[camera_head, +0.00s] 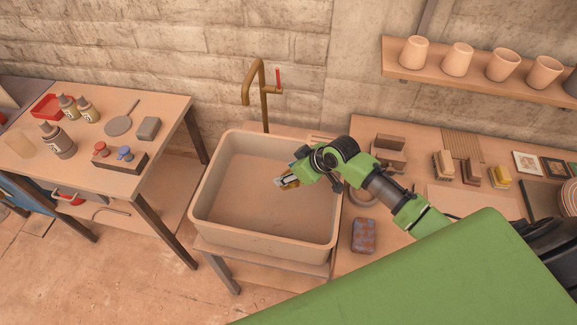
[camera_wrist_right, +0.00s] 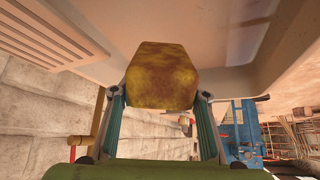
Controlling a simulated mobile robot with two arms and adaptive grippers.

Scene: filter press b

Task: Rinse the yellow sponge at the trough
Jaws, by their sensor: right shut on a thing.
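The yellow sponge (camera_wrist_right: 162,75) is mottled with brown stains and sits between the two fingers of my right gripper in the right wrist view. In the head view my right gripper (camera_head: 287,181) is shut on it, and only a small part of the sponge shows there. The gripper is over the right half of the pale trough (camera_head: 213,215), inside its rim outline. The trough floor looks bare, and no water shows. A brass tap (camera_head: 262,92) with a red lever stands behind the trough. My left gripper is not in view.
A bench (camera_head: 75,165) at left holds bottles, a red tray and stamps. The right bench (camera_head: 345,262) carries a speckled block (camera_head: 364,235), several small blocks and framed pictures. A shelf (camera_head: 480,88) with cups hangs above it. The trough's left half is clear.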

